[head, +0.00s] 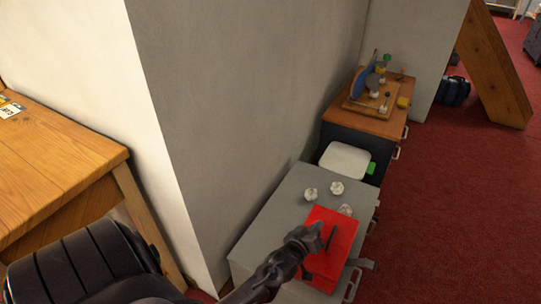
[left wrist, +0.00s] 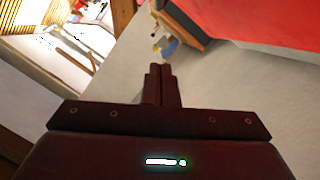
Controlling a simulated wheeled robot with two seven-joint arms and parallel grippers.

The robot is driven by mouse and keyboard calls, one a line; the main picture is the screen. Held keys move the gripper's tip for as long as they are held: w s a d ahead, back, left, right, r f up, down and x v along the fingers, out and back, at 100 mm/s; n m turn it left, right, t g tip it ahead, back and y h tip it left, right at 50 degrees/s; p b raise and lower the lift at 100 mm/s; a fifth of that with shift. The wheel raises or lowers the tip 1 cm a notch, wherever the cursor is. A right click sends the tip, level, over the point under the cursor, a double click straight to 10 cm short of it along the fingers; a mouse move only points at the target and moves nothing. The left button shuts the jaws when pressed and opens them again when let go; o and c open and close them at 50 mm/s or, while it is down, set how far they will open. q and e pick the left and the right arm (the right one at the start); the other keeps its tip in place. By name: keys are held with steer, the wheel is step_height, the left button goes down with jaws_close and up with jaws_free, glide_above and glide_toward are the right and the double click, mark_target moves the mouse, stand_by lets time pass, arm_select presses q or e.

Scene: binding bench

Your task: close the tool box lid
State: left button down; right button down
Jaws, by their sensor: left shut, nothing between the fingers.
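The red tool box (head: 344,232) stands on the front end of a grey cabinet top in the head view. A broad red face with a dark handle-like bar (head: 331,237) shows; I cannot tell surely whether the lid is fully down. My left gripper (head: 312,240) is at the box's left side, overlapping its edge in the picture; contact cannot be told. The left wrist view shows its fingers (left wrist: 160,84) shut together with nothing between them. The tool box cannot be made out surely there. My right gripper is not in view.
Several small whitish pieces (head: 337,187) lie on the grey cabinet (head: 275,222) behind the box. A white-lidded bin (head: 345,160) and a wooden-topped cabinet (head: 372,122) with items stand beyond. A grey wall (head: 250,90) runs along the left. Red carpet (head: 450,200) is clear at right.

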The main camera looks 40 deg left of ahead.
mark_target(328, 243)
arm_select(q)
steer(key=d+f+m, duration=0.1)
steer(key=d+m, duration=0.1)
steer(key=shift+w+d+f+y, duration=0.3)
steer(key=shift+f+y, duration=0.1)
steer(key=shift+w+d+f+m+b, duration=0.1)
steer(key=shift+d+f+m+b, duration=0.3)
steer(key=shift+d+f+b, duration=0.05)
steer(key=shift+w+d+f, duration=0.1)
steer(key=shift+d+f, duration=0.4)
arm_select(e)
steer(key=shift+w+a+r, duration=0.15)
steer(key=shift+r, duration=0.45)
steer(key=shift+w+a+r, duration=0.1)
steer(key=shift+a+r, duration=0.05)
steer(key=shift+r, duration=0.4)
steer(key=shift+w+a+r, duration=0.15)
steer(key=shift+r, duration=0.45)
arm_select(q)
steer(key=shift+r, duration=0.1)
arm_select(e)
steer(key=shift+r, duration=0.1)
